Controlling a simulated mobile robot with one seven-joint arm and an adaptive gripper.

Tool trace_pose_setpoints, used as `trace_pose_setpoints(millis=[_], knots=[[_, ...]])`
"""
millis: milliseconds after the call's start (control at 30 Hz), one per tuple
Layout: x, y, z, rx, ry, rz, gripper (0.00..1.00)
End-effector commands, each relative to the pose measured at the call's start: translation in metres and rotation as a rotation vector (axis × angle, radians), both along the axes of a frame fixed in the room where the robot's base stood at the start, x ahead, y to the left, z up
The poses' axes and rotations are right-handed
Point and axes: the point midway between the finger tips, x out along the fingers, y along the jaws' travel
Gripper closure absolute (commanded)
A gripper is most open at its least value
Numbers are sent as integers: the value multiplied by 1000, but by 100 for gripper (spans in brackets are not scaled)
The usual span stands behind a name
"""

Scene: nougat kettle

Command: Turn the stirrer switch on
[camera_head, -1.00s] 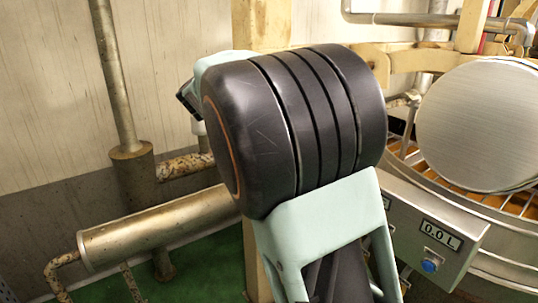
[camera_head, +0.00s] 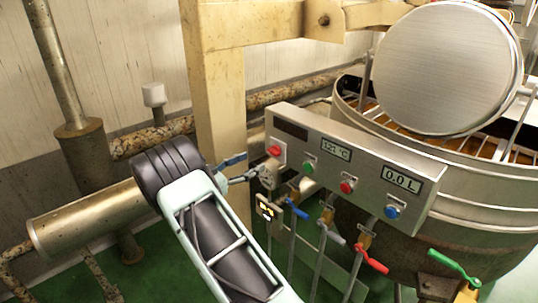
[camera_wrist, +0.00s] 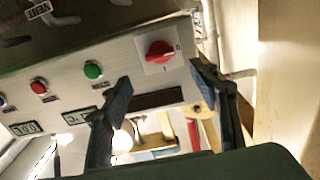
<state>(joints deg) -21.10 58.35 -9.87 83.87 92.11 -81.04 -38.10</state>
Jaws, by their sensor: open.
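The stirrer switch, a red rotary knob (camera_head: 276,150) on a pale square plate, sits at the left end of the steel control panel (camera_head: 345,150). In the wrist view the red knob (camera_wrist: 160,51) lies between and just beyond my fingertips, its grip bar roughly level in the picture. My gripper (camera_head: 245,169) is open and empty, just left of the panel's left end. Its two blue-padded fingers (camera_wrist: 160,76) point at the panel, apart from the knob.
Green (camera_head: 308,167), red (camera_head: 347,186) and blue (camera_head: 392,212) buttons line the panel beside displays. Valve levers and pipes hang below it. A beige post (camera_head: 220,85) stands behind my gripper. The large round kettle (camera_head: 480,205) is right of the panel.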

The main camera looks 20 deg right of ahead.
Motion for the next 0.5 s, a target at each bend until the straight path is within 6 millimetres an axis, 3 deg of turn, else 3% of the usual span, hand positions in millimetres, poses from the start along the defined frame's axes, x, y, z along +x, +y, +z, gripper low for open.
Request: trace_pose_setpoints(millis=[300,500], knots=[[21,-57,0,0,-1,0,45],[30,-81,1,1,-2,2,45]])
